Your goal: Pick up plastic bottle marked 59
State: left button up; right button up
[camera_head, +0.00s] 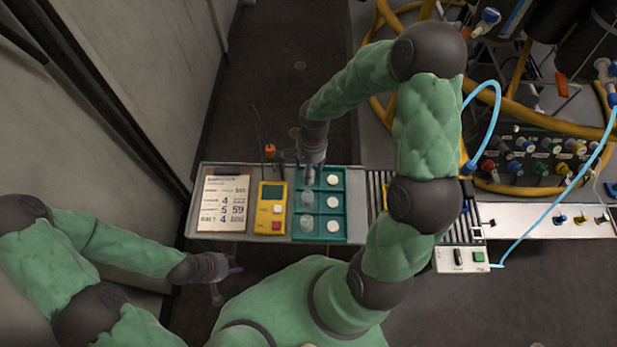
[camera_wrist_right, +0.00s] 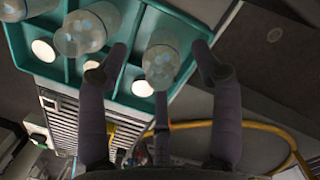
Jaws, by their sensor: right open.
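Several translucent plastic bottles stand in a teal compartment tray (camera_head: 321,240). In the head view, one bottle (camera_head: 307,199) is in the middle left compartment and another (camera_head: 307,223) in the front left one. My right gripper (camera_head: 309,172) hangs over the back left compartment. In the right wrist view, its open fingers (camera_wrist_right: 160,65) lie on either side of a bottle (camera_wrist_right: 161,62), without visibly gripping it; two more bottles (camera_wrist_right: 85,32) show to the left. No bottle's number is readable. My left gripper (camera_head: 228,278) is open and empty, left of the tray, off the bench.
A clipboard (camera_head: 222,203) with a handwritten list including "59" and a yellow device (camera_head: 271,208) lie left of the tray. White discs (camera_head: 333,202) fill the tray's right compartments. A slatted rack (camera_head: 377,190), hoses and a connector panel (camera_head: 530,160) are to the right.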

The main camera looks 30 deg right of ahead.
jog(key=shift+f, duration=0.55)
jog(key=c, duration=0.9)
jog(key=shift+r, duration=0.15)
